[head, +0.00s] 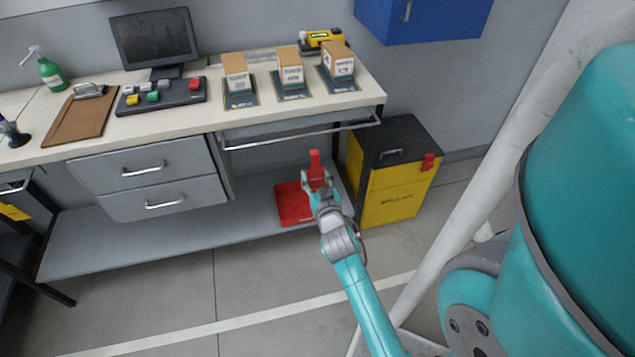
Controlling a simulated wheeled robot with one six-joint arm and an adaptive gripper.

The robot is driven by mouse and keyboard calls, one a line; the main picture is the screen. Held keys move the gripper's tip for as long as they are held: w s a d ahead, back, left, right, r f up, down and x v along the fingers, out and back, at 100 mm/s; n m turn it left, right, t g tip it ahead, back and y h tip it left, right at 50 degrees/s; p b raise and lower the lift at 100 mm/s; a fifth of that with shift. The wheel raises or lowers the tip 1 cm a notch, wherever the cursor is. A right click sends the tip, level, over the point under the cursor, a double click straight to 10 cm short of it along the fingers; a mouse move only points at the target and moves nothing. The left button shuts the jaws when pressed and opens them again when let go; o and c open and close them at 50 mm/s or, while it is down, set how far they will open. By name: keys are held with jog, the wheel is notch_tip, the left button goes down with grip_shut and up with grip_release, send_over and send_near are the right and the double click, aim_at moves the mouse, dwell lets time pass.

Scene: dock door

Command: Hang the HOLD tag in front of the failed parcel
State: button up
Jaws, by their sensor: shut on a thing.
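My gripper (316,182) is shut on a small red tag (315,160), which stands upright above the fingers; I cannot read any writing on it. The gripper is in front of the bench, below its top. Three brown parcels with white labels stand on dark pads on the bench: a left one (235,73), a middle one (290,66) and a right one (338,61). Their labels are too small to read, so I cannot tell which one failed. A metal rail (290,138) runs along the bench front below the parcels, above and apart from the tag.
A red tray (293,205) lies on the lower shelf (160,240) behind my gripper. A yellow bin (392,190) stands right of the bench. A blue cabinet (430,18) hangs above. A yellow device (322,38), button panel (160,96) and monitor (153,40) occupy the benchtop.

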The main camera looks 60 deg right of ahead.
jog(key=x, duration=1)
jog(key=shift+w+d+r, duration=0.25)
jog(key=shift+w+r, duration=0.05)
jog(key=shift+w, duration=0.05)
jog(key=shift+f, duration=0.8)
jog(key=shift+c, duration=0.4)
jog(key=o, duration=1)
jog(key=shift+s+a, duration=0.1)
jog(key=v, duration=1.2)
